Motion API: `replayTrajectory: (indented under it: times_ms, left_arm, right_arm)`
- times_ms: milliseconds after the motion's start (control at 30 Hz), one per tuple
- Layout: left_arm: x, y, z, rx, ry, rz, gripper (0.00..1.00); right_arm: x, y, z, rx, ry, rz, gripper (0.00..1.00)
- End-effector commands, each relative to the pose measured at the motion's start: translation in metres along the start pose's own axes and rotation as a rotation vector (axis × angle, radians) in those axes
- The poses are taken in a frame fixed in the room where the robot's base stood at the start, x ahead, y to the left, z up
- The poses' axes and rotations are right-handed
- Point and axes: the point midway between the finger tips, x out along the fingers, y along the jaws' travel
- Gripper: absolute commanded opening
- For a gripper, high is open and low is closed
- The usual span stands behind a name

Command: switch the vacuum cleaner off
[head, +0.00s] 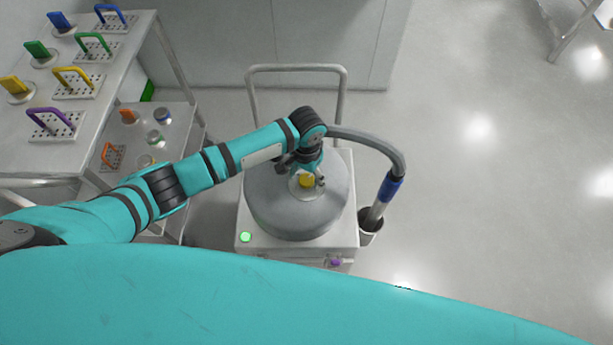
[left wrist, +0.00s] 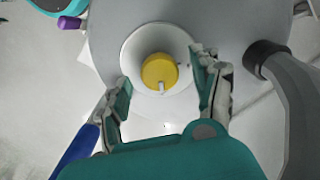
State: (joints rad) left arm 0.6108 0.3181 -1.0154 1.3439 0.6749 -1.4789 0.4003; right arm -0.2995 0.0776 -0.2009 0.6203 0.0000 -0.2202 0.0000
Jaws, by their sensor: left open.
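The vacuum cleaner (head: 285,220) has a round grey lid on a pale wheeled base. A yellow knob (head: 306,181) sits in a pale round plate on the lid. In the left wrist view the yellow knob (left wrist: 158,70) has a short white pointer toward the bottom of the picture. A green lamp (head: 245,237) glows on the base's front left corner. My left gripper (head: 305,178) is over the knob. Its fingers are open, one on each side of the knob, and appear apart from it in the left wrist view. My right gripper is not in view.
A grey hose (head: 375,143) curves around the right to a blue-cuffed wand in a holder (head: 370,233). A push handle (head: 296,68) stands behind the lid. A metal table (head: 95,105) with coloured-handled items is at left.

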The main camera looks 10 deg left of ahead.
Motion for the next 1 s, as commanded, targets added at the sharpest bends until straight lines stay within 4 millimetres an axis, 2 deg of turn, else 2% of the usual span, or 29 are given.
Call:
replayTrajectory:
  times_ms: [100,400,800,1000]
  left_arm:
    - [0.0071,0.0002,0.0001,0.000,0.000,0.000,0.65]
    - [0.0084,0.0004,0.0001,0.001,0.001,0.000,0.64]
    - [0.0081,0.0003,0.0001,0.000,0.000,0.000,0.11]
    - [0.0071,0.0005,0.0001,-0.010,0.000,0.000,0.09]
  right_arm:
    - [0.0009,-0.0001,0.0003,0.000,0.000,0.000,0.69]
    - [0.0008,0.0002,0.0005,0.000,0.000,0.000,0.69]
    - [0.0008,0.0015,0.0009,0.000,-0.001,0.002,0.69]
    - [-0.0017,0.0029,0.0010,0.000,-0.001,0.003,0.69]
